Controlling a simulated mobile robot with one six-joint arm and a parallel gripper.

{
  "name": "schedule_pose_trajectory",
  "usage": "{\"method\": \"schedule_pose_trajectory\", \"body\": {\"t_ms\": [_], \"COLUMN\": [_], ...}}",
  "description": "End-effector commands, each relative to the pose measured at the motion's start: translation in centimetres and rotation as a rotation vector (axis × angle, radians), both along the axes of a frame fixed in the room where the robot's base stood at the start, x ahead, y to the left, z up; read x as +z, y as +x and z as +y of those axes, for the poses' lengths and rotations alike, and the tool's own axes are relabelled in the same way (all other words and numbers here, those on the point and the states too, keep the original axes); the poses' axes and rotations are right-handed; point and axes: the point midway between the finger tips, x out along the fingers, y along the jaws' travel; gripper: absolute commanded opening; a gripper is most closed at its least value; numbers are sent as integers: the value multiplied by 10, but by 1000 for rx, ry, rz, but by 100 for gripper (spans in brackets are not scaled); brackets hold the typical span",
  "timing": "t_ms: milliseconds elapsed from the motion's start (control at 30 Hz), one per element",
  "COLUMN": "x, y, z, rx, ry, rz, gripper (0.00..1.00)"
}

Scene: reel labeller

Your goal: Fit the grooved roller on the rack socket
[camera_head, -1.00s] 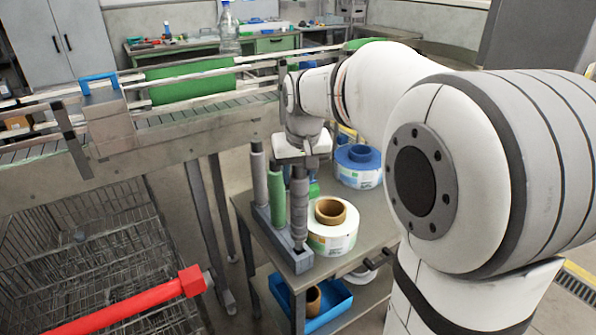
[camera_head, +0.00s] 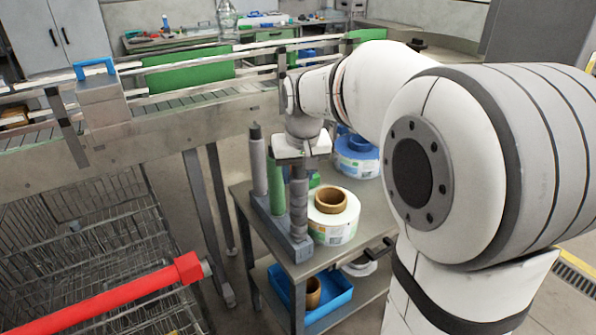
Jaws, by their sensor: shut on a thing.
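The rack (camera_head: 273,228) is a grey-blue bar on the small metal cart, with rollers standing in a row on it. A plain grey roller (camera_head: 258,165) stands at its far end and a green roller (camera_head: 275,183) in the middle. The dark grey grooved roller (camera_head: 298,205) stands upright over the near end of the rack. My gripper (camera_head: 299,166) is shut on the top of the grooved roller from above. The roller's lower end meets the rack there; the socket is hidden, so I cannot tell how deep it sits.
A white label reel (camera_head: 334,222) with a brown core stands close right of the grooved roller. A blue-topped reel (camera_head: 357,157) is behind it. The cart (camera_head: 345,252) has a blue bin (camera_head: 335,296) below. A conveyor (camera_head: 150,140) and wire trolley (camera_head: 90,240) lie left.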

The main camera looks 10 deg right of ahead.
Motion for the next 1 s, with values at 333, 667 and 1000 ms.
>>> {"method": "schedule_pose_trajectory", "body": {"t_ms": [333,667,1000], "x": [0,0,23], "y": [0,0,-6], "z": [0,1,1], "rx": [1,1,1], "ry": [0,0,0], "rz": [-1,0,-3], "gripper": [46,64,64]}}
